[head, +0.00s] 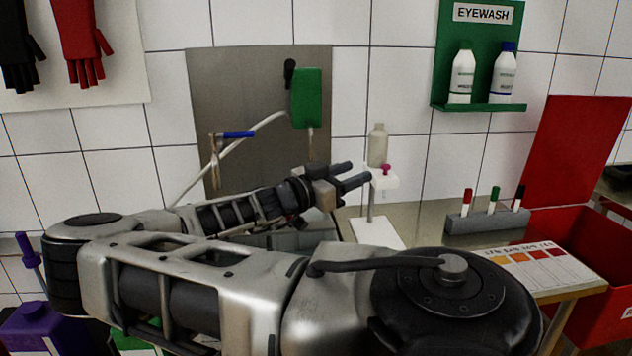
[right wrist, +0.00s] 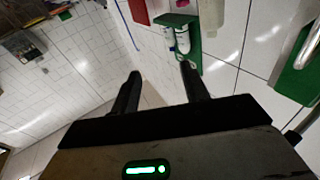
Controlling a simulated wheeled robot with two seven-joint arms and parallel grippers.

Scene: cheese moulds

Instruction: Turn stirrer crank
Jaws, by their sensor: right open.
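A small white stand with a thin upright post (head: 370,205) and a white base plate (head: 377,234) stands on the counter at the centre of the head view. Its white top block (head: 385,181) carries a magenta knob (head: 386,168), which looks like the stirrer's crank. My right gripper (head: 347,175) is open and empty, its fingers pointing right toward the top block. In the picture the fingertips end just left of the block; I cannot tell whether they touch it. The right wrist view shows the two fingers (right wrist: 160,86) apart with nothing between them. My left gripper is not in view.
A pale bottle (head: 377,146) stands behind the stand. A grey marker rack (head: 487,220), a colour chart (head: 520,263) and a red bin (head: 595,270) are to the right. A green eyewash shelf (head: 480,107) hangs behind. A grey wall panel (head: 230,85) carries a green box (head: 306,98).

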